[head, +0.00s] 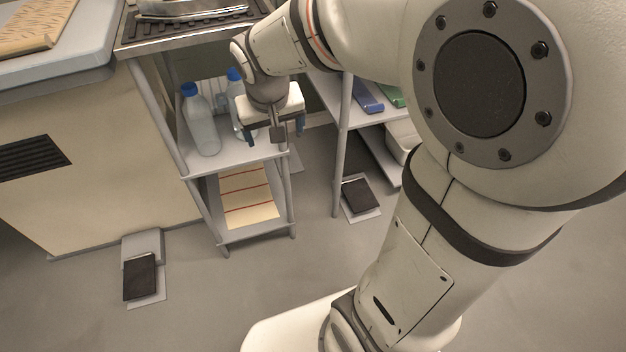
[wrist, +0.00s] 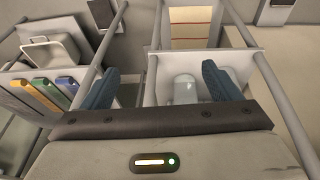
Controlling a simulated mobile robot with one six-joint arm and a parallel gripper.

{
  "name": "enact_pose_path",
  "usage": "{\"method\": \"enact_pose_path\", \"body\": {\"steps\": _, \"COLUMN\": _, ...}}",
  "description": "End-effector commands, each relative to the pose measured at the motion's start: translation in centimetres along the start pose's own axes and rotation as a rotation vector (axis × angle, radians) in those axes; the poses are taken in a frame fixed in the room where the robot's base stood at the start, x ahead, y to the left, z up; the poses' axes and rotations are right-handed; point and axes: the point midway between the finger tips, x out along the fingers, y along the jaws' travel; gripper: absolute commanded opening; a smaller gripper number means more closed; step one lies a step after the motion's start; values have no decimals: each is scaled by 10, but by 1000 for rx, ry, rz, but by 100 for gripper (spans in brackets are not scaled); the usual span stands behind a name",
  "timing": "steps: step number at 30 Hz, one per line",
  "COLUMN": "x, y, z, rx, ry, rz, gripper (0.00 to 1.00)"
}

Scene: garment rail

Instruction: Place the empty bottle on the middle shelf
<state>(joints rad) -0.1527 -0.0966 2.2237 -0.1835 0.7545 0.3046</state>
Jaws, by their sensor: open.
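Two clear bottles with blue caps stand upright on the middle shelf (head: 245,153) of a narrow grey rack. The left bottle (head: 203,128) is in plain view; the other bottle (head: 235,104) is partly hidden behind my gripper. I cannot tell which is the empty one. My gripper (head: 276,136) is open with nothing between its blue fingers, at the right front of the shelf, beside the second bottle. In the wrist view my gripper (wrist: 158,88) straddles the shelf's side edge, and a pale bottle (wrist: 185,89) shows near one finger.
A black grated tray (head: 190,22) tops the rack; a cream panel with red lines (head: 250,195) lies on the bottom shelf. Rack posts flank the shelf. A second rack on the right holds a blue item (head: 367,98) and a white bin (head: 402,140). Dark flat items lie on the floor.

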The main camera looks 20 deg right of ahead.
Motion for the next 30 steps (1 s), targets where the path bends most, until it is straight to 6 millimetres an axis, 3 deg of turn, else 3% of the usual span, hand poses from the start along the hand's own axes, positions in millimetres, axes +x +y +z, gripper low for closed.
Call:
{"method": "enact_pose_path", "body": {"steps": 1, "x": -5, "y": 17, "z": 31, "rx": 6, "ry": -38, "rz": -6, "gripper": 83}}
{"method": "enact_pose_path", "body": {"steps": 3, "x": -8, "y": 30, "z": 67, "rx": -2, "ry": -88, "rz": -24, "gripper": 83}}
{"method": "enact_pose_path", "body": {"steps": 6, "x": -10, "y": 40, "z": 107, "rx": -12, "ry": -142, "rz": -51, "gripper": 83}}
{"method": "enact_pose_path", "body": {"steps": 9, "x": -11, "y": 38, "z": 131, "rx": -21, "ry": -173, "rz": -72, "gripper": 83}}
{"method": "enact_pose_path", "body": {"steps": 13, "x": -11, "y": 37, "z": 142, "rx": -28, "ry": -186, "rz": -82, "gripper": 83}}
{"method": "enact_pose_path", "body": {"steps": 30, "x": -11, "y": 37, "z": 141, "rx": -29, "ry": -185, "rz": -82, "gripper": 83}}
